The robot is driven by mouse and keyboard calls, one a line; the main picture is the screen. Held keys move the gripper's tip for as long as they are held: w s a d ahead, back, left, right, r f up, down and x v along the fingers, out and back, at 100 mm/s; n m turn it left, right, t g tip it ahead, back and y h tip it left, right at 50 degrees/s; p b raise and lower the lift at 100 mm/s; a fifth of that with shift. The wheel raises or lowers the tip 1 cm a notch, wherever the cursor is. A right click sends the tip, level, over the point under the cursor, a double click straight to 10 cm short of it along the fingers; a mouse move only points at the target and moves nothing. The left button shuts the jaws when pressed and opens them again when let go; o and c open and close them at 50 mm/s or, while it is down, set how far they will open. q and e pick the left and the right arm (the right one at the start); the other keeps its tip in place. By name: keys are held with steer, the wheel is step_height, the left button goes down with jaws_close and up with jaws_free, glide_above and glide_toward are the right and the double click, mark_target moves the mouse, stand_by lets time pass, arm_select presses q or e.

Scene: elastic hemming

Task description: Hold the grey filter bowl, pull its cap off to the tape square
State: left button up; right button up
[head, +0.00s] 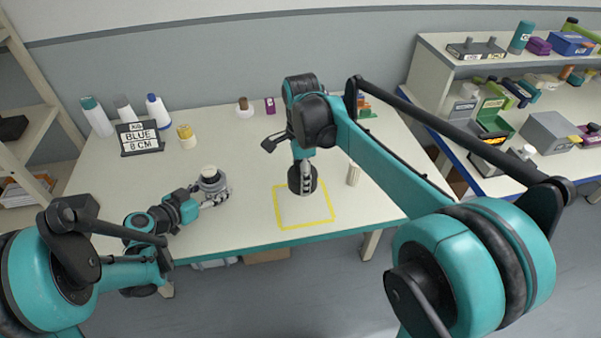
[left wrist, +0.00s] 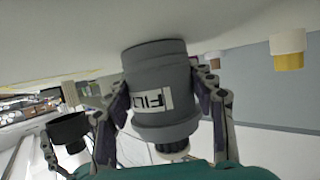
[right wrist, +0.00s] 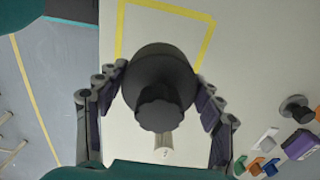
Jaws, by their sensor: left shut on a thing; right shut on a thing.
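The grey filter bowl (head: 209,182) stands at the left middle of the table, its label partly showing in the left wrist view (left wrist: 153,100). My left gripper (head: 218,192) is shut around its sides. The dark cap (head: 296,182) is off the bowl, well to its right. My right gripper (head: 306,186) is shut on the cap, which shows a knobbed top in the right wrist view (right wrist: 160,85). The cap hangs over the far part of the yellow tape square (head: 332,206). It looks raised above the table in the left wrist view (left wrist: 70,130).
A sign (head: 139,138) reading BLUE 8 CM, several spools and a yellow-based pot (head: 186,137) stand at the back left. A pale cylinder (head: 353,174) stands just right of the square. A crowded shelf bench (head: 520,165) is at the right. The square's near part is clear.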

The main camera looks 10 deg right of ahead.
mark_target(301, 203)
steer(key=shift+f, duration=3.5)
steer(key=shift+f, duration=0.6)
steer(key=o, duration=1.4)
step_height(301, 203, up, 12)
steer(key=shift+f, duration=0.1)
